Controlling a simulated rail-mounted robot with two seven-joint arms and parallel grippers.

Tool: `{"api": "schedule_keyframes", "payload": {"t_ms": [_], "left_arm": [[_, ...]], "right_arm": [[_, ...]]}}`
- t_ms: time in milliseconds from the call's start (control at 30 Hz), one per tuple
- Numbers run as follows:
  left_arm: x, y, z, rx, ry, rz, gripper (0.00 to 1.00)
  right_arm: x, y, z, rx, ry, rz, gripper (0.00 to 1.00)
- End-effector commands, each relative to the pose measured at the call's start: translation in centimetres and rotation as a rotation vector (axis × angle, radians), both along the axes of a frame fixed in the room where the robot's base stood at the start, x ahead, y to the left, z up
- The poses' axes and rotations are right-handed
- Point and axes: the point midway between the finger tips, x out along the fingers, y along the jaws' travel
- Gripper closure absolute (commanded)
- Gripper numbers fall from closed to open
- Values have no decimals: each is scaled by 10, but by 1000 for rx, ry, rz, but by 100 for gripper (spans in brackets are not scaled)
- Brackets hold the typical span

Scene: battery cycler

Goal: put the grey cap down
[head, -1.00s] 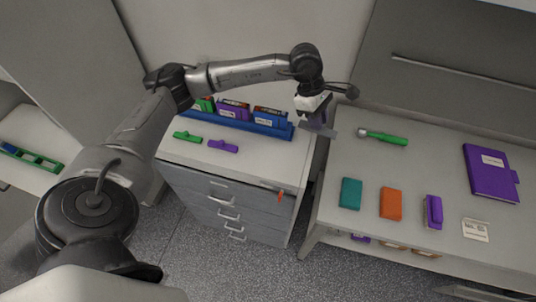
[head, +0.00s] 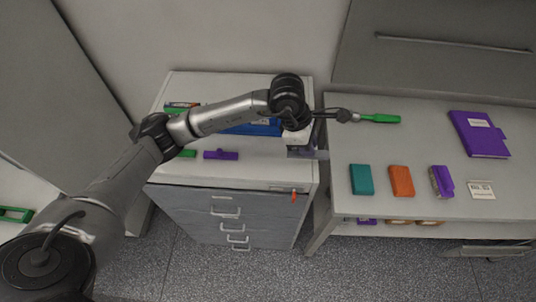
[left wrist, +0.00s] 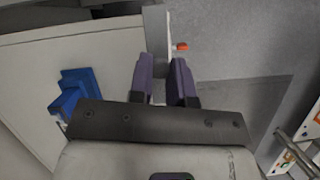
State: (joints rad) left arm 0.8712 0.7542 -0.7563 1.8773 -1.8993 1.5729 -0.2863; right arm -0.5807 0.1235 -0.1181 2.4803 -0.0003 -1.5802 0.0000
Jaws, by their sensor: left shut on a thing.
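My left gripper (head: 304,152) is at the right edge of the drawer cabinet's white top (head: 260,165). In the left wrist view the two dark purple-grey fingers (left wrist: 162,85) straddle the cap (left wrist: 155,35), which shows as a grey bar. Whether the cap touches the cabinet top, I cannot tell. My right gripper is not in view.
A blue rack (head: 255,128) stands on the cabinet behind my arm, with a purple piece (head: 221,155) in front. The bench (head: 400,150) at right carries a green-handled tool (head: 380,118), a teal block (head: 362,180), an orange block (head: 401,181) and a purple binder (head: 480,134).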

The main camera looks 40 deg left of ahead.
Motion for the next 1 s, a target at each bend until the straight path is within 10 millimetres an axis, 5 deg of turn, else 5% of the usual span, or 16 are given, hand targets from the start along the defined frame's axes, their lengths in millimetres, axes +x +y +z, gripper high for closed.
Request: {"api": "schedule_keyframes", "payload": {"t_ms": [500, 1000], "left_arm": [[-21, 93, -57, 3, 2, 10, 100], [-24, 105, -85, 3, 3, 7, 100]], "right_arm": [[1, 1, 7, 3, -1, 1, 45], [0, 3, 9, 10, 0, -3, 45]]}}
